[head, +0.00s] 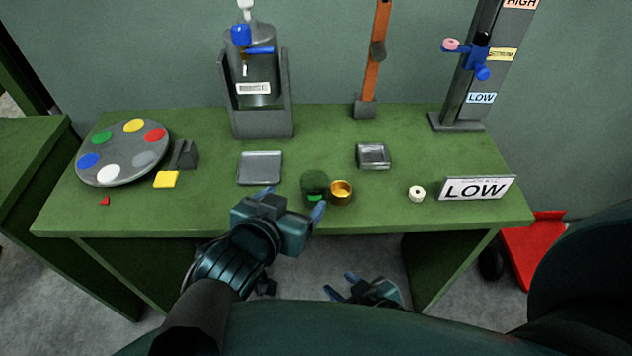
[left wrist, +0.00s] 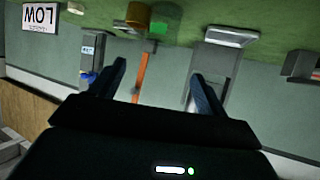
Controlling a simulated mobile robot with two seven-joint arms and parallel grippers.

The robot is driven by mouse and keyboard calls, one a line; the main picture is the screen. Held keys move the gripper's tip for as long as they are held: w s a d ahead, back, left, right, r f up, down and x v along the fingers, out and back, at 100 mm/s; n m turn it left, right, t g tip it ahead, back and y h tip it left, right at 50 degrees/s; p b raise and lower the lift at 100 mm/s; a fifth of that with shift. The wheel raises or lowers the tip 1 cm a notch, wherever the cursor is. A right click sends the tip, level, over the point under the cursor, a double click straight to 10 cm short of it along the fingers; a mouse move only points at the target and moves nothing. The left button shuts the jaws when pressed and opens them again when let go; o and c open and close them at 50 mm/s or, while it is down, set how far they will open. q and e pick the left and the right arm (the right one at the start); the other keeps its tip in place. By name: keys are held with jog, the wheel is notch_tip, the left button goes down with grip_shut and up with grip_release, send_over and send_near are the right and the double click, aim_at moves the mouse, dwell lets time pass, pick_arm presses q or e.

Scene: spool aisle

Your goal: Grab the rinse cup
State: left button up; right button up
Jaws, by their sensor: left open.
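Which one is the rinse cup I cannot tell. My left gripper (head: 293,203) is open and empty, just in front and left of the green cup. My right gripper (head: 340,285) is open and empty, below the table's front edge.
On the table (head: 350,217) are a paint palette (head: 120,165), a yellow block (head: 166,180), a grey tray (head: 261,168), a square dish (head: 374,156), a white roll (head: 417,194) and a LOW sign (head: 477,188). A dispenser (head: 255,85) and two posts stand at the back.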

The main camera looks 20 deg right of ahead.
pick_arm(q)
send_near(318, 176)
jog(key=shift+w+d+f, duration=0.2)
jog(key=shift+w+d, duration=0.45)
jog(key=shift+w, duration=0.15)
jog(key=shift+f+x, duration=0.25)
jog(key=shift+x, duration=2.45)
jog(key=shift+s, duration=0.15)
jog(key=shift+a, duration=0.1)
jog(key=shift+c, duration=0.6)
jog(key=c, duration=0.9)
jog(key=shift+r, duration=0.1)
jog(key=shift+c, duration=0.2)
